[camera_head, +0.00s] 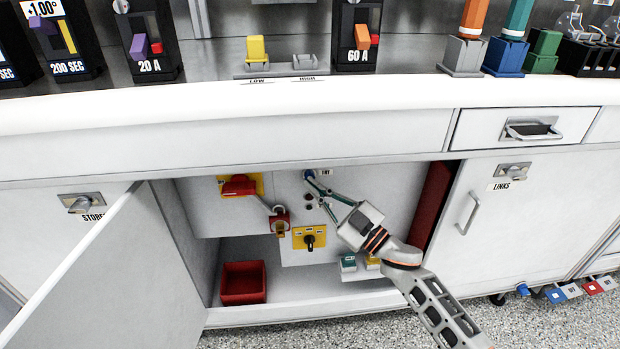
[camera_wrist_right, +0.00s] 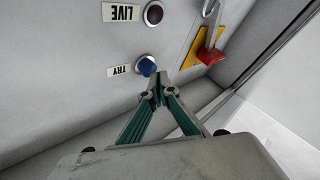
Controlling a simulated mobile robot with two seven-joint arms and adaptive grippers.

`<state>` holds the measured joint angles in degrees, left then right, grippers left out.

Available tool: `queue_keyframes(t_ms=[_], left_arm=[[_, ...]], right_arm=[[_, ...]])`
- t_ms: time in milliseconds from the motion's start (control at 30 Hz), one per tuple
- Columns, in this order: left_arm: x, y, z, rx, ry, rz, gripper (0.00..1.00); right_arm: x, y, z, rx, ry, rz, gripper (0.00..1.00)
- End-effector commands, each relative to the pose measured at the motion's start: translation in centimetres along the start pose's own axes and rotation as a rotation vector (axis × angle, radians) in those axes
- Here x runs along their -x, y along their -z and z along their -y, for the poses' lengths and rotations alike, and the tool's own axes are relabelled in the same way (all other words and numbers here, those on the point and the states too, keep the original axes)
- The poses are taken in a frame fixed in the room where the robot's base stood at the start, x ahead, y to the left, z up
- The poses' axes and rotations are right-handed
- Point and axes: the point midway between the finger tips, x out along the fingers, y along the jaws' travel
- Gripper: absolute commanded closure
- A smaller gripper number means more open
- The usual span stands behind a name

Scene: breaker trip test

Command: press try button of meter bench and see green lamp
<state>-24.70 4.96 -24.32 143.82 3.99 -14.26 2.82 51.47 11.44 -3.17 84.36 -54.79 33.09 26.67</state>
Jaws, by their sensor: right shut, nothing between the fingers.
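The blue TRY button (camera_wrist_right: 147,66) shows on the white panel in the wrist view, with its TRY label upside down beside it. It also shows under my fingertips in the head view (camera_head: 309,174). My right gripper (camera_wrist_right: 161,88) is shut and empty, its fingertips right by the button; I cannot tell whether they touch it. In the head view, my right gripper (camera_head: 314,182) reaches into the open cabinet. A dark red, unlit lamp (camera_wrist_right: 154,13) sits by the LIVE label. I see no lit green lamp. My left gripper is out of view.
The open cabinet door (camera_head: 120,275) stands at the left. A red handle (camera_head: 239,185), a padlock (camera_head: 280,222) and a yellow-plated black knob (camera_head: 309,240) lie left of my arm. A red bin (camera_head: 243,283) is on the cabinet floor. The white bench edge (camera_head: 300,110) overhangs.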

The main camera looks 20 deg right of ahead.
Motion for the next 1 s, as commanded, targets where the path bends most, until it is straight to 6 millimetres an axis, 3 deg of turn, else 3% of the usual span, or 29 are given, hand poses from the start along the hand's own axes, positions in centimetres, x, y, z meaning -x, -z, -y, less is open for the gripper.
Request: queue_keyframes(t_ms=[1000], left_arm=[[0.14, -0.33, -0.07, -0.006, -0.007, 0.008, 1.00]], right_arm=[[-0.49, -0.42, -0.36, 0.001, 0.000, 0.001, 1.00]])
